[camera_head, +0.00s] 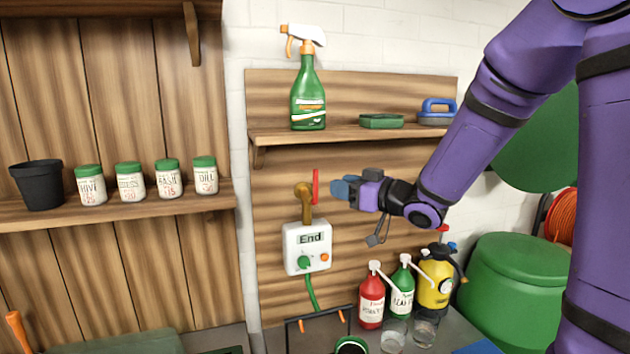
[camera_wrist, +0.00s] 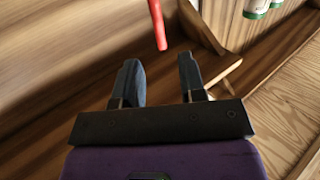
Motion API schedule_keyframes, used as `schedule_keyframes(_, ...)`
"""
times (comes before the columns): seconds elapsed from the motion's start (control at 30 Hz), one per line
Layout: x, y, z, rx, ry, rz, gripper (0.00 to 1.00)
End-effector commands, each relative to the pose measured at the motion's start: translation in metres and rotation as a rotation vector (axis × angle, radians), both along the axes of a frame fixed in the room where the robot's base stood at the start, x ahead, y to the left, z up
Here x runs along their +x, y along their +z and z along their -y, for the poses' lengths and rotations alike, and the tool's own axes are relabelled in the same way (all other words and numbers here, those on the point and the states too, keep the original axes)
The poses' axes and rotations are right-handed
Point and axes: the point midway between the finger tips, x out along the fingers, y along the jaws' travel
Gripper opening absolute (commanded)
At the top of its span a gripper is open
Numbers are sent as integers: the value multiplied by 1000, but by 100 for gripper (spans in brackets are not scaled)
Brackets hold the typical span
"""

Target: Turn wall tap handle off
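The wall tap (camera_head: 305,198) is a brass fitting on the wooden panel under the small shelf. Its red handle (camera_head: 316,187) stands upright in the head view. In the wrist view the red handle (camera_wrist: 158,22) shows at the top, beyond the fingertips and roughly in line with the gap between them. My gripper (camera_head: 345,189) is just right of the handle, apart from it. In the wrist view my gripper (camera_wrist: 162,72) has its two dark fingers spread with nothing between them. The brass body is not clear in the wrist view.
A white timer box (camera_head: 306,248) marked "End" hangs below the tap with a green hose. A shelf (camera_head: 350,133) above holds a green spray bottle (camera_head: 308,95), a sponge and a brush. Red, green and yellow bottles (camera_head: 372,300) stand below right. Spice jars are at left.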

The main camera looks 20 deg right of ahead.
Motion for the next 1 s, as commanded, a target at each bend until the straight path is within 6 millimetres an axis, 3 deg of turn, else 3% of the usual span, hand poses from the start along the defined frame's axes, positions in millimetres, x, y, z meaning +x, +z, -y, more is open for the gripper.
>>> schedule_keyframes(0.4, 57, 0, -38, 1, 0, -1, 38)
schedule_keyframes(0.87, 68, 0, -45, -1, -2, -2, 38)
schedule_keyframes(0.9, 68, 0, -45, -1, -2, -1, 35)
schedule_keyframes(1.0, 68, 0, -45, -1, -2, -1, 12)
